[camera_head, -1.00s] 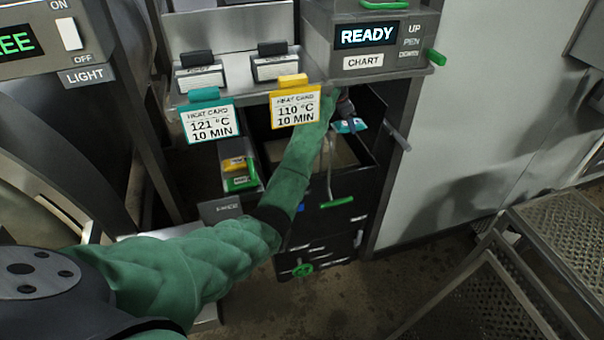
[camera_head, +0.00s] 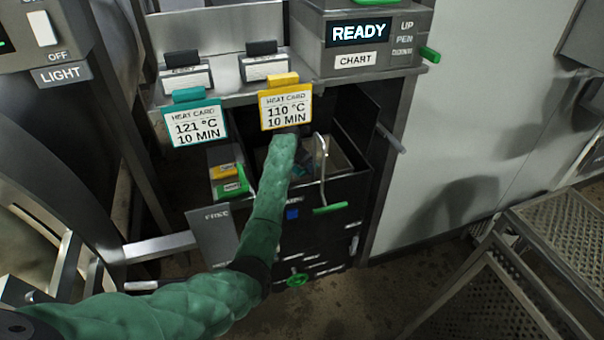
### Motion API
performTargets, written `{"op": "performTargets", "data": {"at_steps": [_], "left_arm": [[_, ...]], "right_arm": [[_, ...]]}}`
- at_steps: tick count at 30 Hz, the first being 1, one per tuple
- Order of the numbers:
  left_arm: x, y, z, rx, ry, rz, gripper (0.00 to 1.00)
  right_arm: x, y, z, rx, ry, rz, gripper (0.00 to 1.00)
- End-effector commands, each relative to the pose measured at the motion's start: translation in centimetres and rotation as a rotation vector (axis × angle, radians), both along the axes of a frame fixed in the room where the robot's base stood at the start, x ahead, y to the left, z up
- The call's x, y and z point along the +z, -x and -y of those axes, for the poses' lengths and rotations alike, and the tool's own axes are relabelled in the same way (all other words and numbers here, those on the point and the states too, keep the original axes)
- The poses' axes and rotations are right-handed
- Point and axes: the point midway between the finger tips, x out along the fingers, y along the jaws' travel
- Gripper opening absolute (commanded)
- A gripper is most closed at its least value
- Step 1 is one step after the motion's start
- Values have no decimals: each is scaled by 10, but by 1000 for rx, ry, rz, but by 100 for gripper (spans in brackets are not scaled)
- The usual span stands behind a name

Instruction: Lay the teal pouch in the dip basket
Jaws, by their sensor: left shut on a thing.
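My left arm's green sleeve reaches into the dark open tank in the middle of the view. My left gripper (camera_head: 300,143) is at its far end, mostly hidden behind the sleeve, and is shut on the teal pouch (camera_head: 301,158). Only a small dark teal part of the pouch shows, low inside the tank opening. The dip basket (camera_head: 343,157) shows as a pale floor with a bent metal hanger rod to the right of the gripper. I cannot tell whether the pouch touches the basket. My right gripper is not in view.
A yellow heat card (camera_head: 286,108) and a teal heat card (camera_head: 195,123) hang from the shelf edge above the tank. A green-handled lever (camera_head: 330,208) sticks out in front. A side bin (camera_head: 228,182) holds yellow and green cards. A perforated metal rack (camera_head: 480,300) stands at lower right.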

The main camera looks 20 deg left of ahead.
Motion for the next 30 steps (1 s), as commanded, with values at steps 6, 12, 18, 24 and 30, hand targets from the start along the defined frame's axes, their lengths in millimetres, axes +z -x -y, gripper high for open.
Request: {"op": "performTargets", "data": {"at_steps": [6, 12, 18, 24, 30], "left_arm": [[-13, 0, 0, 0, -1, -1, 30], [-38, 0, 0, 0, 0, -1, 30], [-42, 0, 0, -1, 0, 1, 30], [-44, 0, 0, 0, 1, 0, 30], [-49, 0, 0, 0, 1, 0, 30]], "right_arm": [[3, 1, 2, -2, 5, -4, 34], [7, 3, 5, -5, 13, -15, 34], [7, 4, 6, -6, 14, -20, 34], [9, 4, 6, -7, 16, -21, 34], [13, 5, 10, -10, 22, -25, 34]]}}
